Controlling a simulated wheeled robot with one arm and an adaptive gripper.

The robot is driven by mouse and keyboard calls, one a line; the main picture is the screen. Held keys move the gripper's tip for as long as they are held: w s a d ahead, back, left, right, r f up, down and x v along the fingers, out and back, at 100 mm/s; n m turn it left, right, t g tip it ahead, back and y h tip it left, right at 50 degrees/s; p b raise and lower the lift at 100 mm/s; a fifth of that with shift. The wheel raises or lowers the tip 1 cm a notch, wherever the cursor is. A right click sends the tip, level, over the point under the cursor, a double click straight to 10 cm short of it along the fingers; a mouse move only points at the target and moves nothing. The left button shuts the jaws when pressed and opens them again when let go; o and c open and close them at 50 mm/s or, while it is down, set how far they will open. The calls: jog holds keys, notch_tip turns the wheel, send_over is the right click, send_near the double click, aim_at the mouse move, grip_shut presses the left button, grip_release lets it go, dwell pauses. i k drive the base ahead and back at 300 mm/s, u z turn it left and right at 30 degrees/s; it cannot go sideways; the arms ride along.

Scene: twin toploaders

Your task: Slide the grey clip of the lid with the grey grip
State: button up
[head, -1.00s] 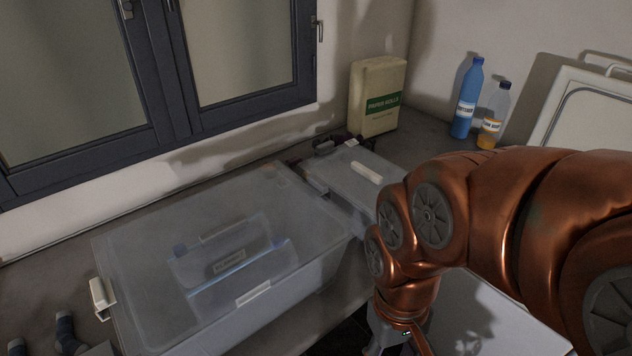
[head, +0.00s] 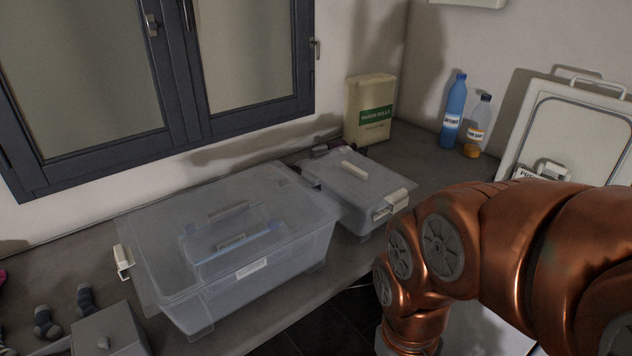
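A large clear box (head: 262,285) stands at the left of the counter, its translucent lid (head: 165,235) on top. The lid carries a grey grip (head: 228,210). A cream clip (head: 123,262) sits at its left end. A smaller box to its right has a greyish lid (head: 375,185) with a cream grip (head: 354,170). A cream clip (head: 390,204) is at its near right end, and a small grey clip-like part (head: 320,150) at its far end. I cannot make out a grey clip on the large lid's right end. My gripper is below the picture's edge; only my copper arm shows.
A white board (head: 570,135) leans at right. A grey box (head: 108,335) and dark dumbbell-like items (head: 45,322) lie front left. The counter between is clear.

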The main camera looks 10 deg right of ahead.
aim_at(308, 178)
jog(key=z, duration=0.5)
jog(key=i, duration=0.65)
jog(key=u, duration=1.95)
